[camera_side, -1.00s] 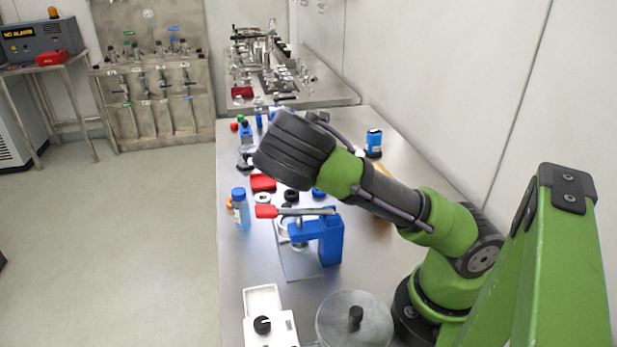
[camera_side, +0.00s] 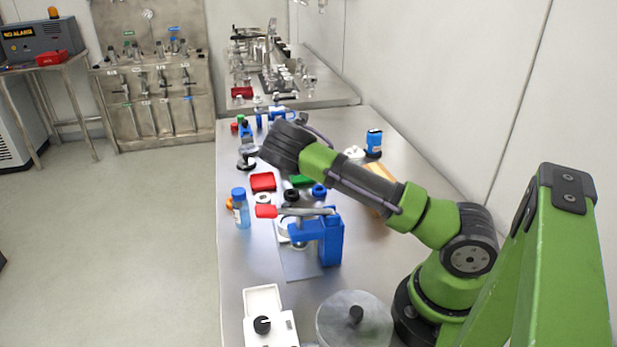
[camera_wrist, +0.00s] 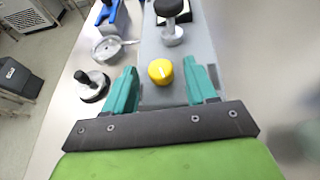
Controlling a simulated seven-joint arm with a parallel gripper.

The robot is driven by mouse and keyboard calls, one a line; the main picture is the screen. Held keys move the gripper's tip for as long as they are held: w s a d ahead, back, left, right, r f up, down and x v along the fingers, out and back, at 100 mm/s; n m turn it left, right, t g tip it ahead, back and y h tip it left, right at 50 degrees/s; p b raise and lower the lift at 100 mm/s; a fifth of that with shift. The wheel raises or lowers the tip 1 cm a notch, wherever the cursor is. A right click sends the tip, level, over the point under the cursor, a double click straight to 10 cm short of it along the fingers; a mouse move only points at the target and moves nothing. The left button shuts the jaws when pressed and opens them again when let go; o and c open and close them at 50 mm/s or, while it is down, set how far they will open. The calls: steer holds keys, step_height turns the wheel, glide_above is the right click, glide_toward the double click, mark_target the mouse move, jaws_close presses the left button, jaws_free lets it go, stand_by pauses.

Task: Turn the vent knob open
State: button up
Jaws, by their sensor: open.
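A round yellow knob (camera_wrist: 160,72) with a short pale mark on top shows in the wrist view, on a grey plate (camera_wrist: 152,45); I take it as the vent knob, though no label is readable. My gripper (camera_wrist: 160,69) is open, its two teal fingers on either side of the knob with gaps at both sides. I cannot tell how far the fingertips are above it. In the side view the knob and fingers are not clearly visible around my dark wrist.
Beyond the knob stands a black-topped metal fitting (camera_wrist: 172,12). In the side view a blue clamp (camera_side: 331,238) with a red handle, a blue-capped bottle (camera_side: 241,208) and a red block (camera_side: 263,182) stand nearer.

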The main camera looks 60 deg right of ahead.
steer(key=shift+w+d+f, duration=0.1)
steer(key=shift+w+d, duration=0.05)
jaws_close()
stand_by(0.4)
